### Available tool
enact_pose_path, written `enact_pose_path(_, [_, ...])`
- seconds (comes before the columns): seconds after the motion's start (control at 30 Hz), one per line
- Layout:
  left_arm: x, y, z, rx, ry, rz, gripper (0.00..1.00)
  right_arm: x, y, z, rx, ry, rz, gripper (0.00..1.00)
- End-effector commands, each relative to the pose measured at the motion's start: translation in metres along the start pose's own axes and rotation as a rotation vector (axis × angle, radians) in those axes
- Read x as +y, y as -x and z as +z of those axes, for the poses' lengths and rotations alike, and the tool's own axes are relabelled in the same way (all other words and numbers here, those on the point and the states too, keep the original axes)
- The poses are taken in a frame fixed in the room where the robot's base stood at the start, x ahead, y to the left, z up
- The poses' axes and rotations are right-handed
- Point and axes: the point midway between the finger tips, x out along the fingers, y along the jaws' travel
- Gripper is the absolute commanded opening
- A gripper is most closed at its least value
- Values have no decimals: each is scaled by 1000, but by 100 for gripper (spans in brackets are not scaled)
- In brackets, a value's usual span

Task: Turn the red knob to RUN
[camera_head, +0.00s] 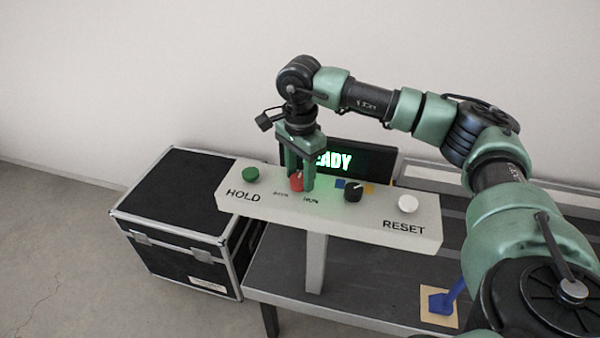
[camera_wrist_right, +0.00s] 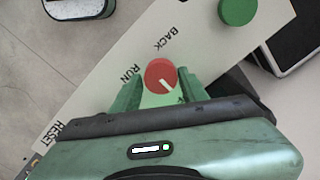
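The red knob (camera_head: 297,182) sits on the white panel (camera_head: 371,227), between the HOLD and RESET ends. The right wrist view shows the red knob (camera_wrist_right: 160,76) with a white line pointing lower right, away from the printed BACK (camera_wrist_right: 165,38) and RUN (camera_wrist_right: 130,73) labels. My right gripper (camera_head: 298,180) reaches down from above with one finger on each side of the knob. In the right wrist view its fingers (camera_wrist_right: 159,80) lie close beside the knob; contact is not clear. My left gripper is out of view.
A green button (camera_head: 250,175) is left of the knob; a black knob (camera_head: 353,191) and a white button (camera_head: 408,204) are right. A lit display (camera_head: 345,161), partly hidden by my gripper, stands behind. A black case (camera_head: 173,211) stands left. A blue object (camera_head: 440,302) is at lower right.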

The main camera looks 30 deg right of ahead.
Motion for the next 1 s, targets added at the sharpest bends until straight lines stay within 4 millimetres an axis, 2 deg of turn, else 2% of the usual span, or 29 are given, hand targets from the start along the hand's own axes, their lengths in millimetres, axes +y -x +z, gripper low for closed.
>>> enact_pose_path(0.03, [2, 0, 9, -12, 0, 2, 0, 0, 0, 0, 0, 0, 0, 26])
enact_pose_path(0.1, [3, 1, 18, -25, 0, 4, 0, 0, 0, 0, 0, 0, 0, 6])
enact_pose_path(0.13, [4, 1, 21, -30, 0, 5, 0, 0, 0, 0, 0, 0, 0, 0])
enact_pose_path(0.3, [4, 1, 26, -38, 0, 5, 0, 0, 0, 0, 0, -7, 0, 0])
enact_pose_path(0.57, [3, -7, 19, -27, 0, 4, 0, 0, -2, 0, 0, -89, 1, 0])
enact_pose_path(1.0, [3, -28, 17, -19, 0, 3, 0, 1, -2, 0, 0, -460, -1, 0])
